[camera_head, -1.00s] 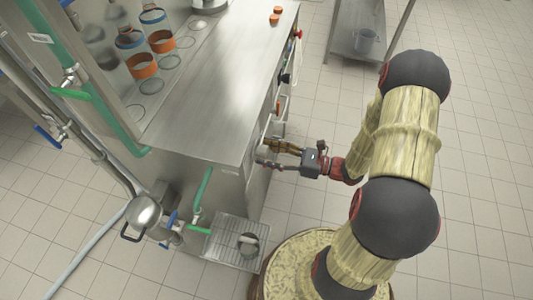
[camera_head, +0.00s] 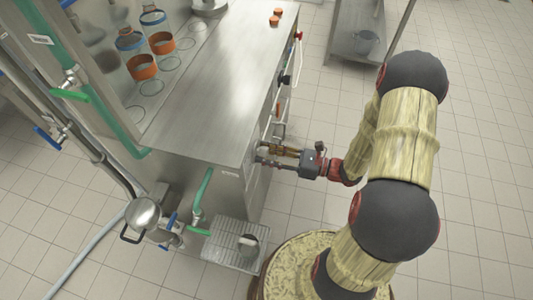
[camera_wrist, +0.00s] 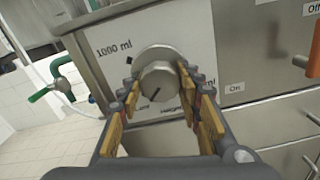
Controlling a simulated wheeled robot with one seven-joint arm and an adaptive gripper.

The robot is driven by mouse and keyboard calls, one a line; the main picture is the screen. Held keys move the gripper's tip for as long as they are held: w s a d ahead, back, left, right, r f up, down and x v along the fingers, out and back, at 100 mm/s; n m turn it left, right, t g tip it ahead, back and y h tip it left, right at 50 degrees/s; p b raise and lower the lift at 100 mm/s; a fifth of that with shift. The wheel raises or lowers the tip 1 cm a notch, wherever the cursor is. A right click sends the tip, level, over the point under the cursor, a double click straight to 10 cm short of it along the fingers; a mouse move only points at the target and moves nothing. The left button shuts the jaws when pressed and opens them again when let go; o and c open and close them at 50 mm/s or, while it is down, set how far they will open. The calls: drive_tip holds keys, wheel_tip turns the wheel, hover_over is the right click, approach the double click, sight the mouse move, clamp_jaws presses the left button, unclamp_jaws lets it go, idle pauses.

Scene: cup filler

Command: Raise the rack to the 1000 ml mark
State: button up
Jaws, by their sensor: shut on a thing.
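A round metal knob (camera_wrist: 158,85) sits on a light panel (camera_wrist: 195,45) in the wrist view. A dark line on its face points to the lower left. The print "1000 ml" (camera_wrist: 114,48) and a small black square mark (camera_wrist: 131,60) are up and left of the knob. A partly hidden label lies at its lower right. My gripper (camera_wrist: 160,88) has its fingers on both sides of the knob and is shut on it. In the head view my gripper (camera_head: 262,154) reaches the machine's front. A wire rack (camera_head: 218,254) sticks out below, with a small cup-like thing (camera_head: 248,246) on it.
The steel counter (camera_head: 205,90) holds orange and blue rings at its back. Handles and drawers line the front to the right of the knob. A green-handled tap (camera_wrist: 52,90) stands at left.

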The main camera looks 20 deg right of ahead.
drive_tip(key=shift+c, duration=1.1)
drive_tip(key=shift+p, duration=0.35)
drive_tip(key=m+p, duration=0.1)
drive_tip(key=p, duration=0.1)
drive_tip(key=m+p, duration=0.1)
drive_tip(key=p, duration=0.1)
drive_tip(key=shift+r+m, duration=0.3)
drive_tip(key=m+p, duration=0.4)
drive_tip(key=p, duration=0.1)
drive_tip(key=shift+p, duration=0.4)
drive_tip(key=m+p, duration=0.4)
drive_tip(key=shift+f+m, duration=0.1)
drive_tip(key=shift+m, duration=0.3)
drive_tip(key=m+p, duration=0.2)
drive_tip(key=m, duration=0.2)
drive_tip(key=shift+f+p, duration=0.15)
drive_tip(key=shift+p, duration=0.2)
drive_tip(key=shift+m, duration=0.4)
drive_tip(key=o, duration=1.2)
drive_tip(key=shift+c, duration=0.2)
